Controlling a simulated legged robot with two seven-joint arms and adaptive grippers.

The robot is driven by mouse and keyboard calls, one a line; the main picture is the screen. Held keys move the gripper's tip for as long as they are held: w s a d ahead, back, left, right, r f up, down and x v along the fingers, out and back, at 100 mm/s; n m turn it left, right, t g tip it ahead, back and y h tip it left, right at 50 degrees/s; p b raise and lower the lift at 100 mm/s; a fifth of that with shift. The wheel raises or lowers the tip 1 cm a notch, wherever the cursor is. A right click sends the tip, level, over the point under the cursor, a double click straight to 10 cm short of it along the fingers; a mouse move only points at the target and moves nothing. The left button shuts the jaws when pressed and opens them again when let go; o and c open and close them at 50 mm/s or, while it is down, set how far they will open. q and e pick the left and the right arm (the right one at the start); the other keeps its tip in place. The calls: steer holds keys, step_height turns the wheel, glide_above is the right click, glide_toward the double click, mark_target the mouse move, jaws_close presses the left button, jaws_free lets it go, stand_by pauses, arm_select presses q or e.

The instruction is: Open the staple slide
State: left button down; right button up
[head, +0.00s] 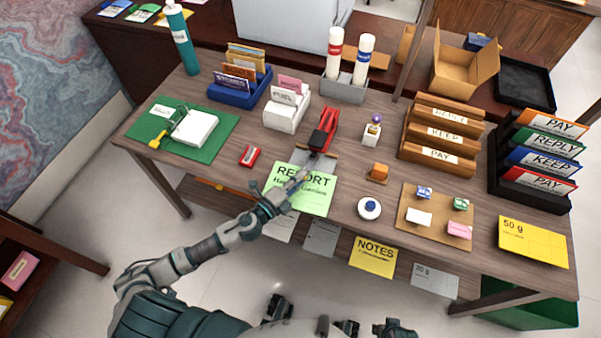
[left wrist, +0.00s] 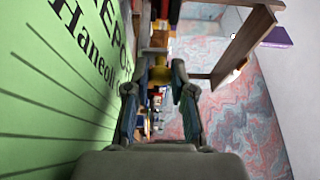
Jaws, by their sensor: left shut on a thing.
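The red stapler (head: 327,125) stands on the desk with its black end toward me, just behind a grey plate (head: 319,158). My left gripper (head: 301,176) is low over the green REPORT sheet (head: 318,201), in front of the stapler. In the left wrist view its two fingers (left wrist: 155,78) are shut on a small yellowish piece (left wrist: 160,73), which seems to be the staple slide's end. How far the slide is out is too small to tell. The sheet also fills the left of that view (left wrist: 50,100). My right gripper is not clearly visible.
A red sharpener (head: 250,156) lies to the left. A white card holder (head: 286,108) stands behind it. To the right are an orange block (head: 379,171), a round white-and-blue item (head: 369,208) and a wooden letter rack (head: 440,135). Bare desk lies between them.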

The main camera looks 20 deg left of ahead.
arm_select(q)
steer(key=shift+d+f, duration=0.1)
steer(key=shift+d, duration=0.05)
steer(key=shift+w, duration=0.1)
steer(key=c, duration=1.3)
jaws_free()
steer(key=shift+o, duration=0.2)
steer(key=shift+d, duration=0.1)
arm_select(e)
steer(key=shift+w+d, duration=0.1)
steer(key=shift+w, duration=0.3)
steer(key=shift+r, duration=0.1)
arm_select(q)
steer(key=v, duration=1.2)
